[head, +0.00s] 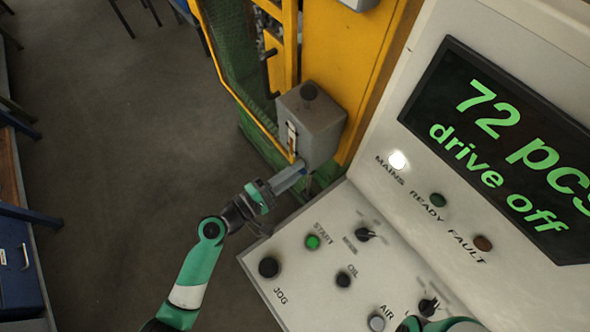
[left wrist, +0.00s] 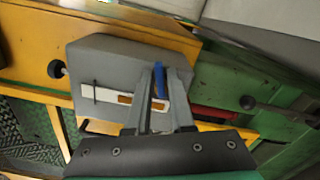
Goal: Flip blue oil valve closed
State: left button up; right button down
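The blue oil valve lever (left wrist: 160,82) shows in the left wrist view as a slim upright blue bar. It stands in front of a pale plate (left wrist: 103,94) with amber windows on a grey box (left wrist: 105,58). The grey box also shows in the head view (head: 318,127), where I cannot make out the lever. My left gripper (head: 292,176) reaches the lower front of that box. In the left wrist view its two fingers (left wrist: 164,80) stand apart, one on each side of the blue lever. I cannot tell whether they touch it.
A control panel (head: 345,208) with knobs and buttons lies right of my left gripper; its screen (head: 505,150) reads "72 pcs drive off". A yellow frame (head: 345,50) stands behind the box. The floor (head: 110,150) on the left is clear. A blue cabinet (head: 18,265) stands at far left.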

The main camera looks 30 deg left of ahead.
pick_arm(q)
grip_shut()
jog(key=m+b, duration=0.1)
jog(key=f+m+b, duration=0.1)
jog(key=shift+m+b, duration=0.3)
jog(key=shift+b, duration=0.05)
jog(key=shift+m, duration=0.5)
jog(key=shift+r, duration=0.15)
jog(key=shift+o, duration=2.1)
grip_release()
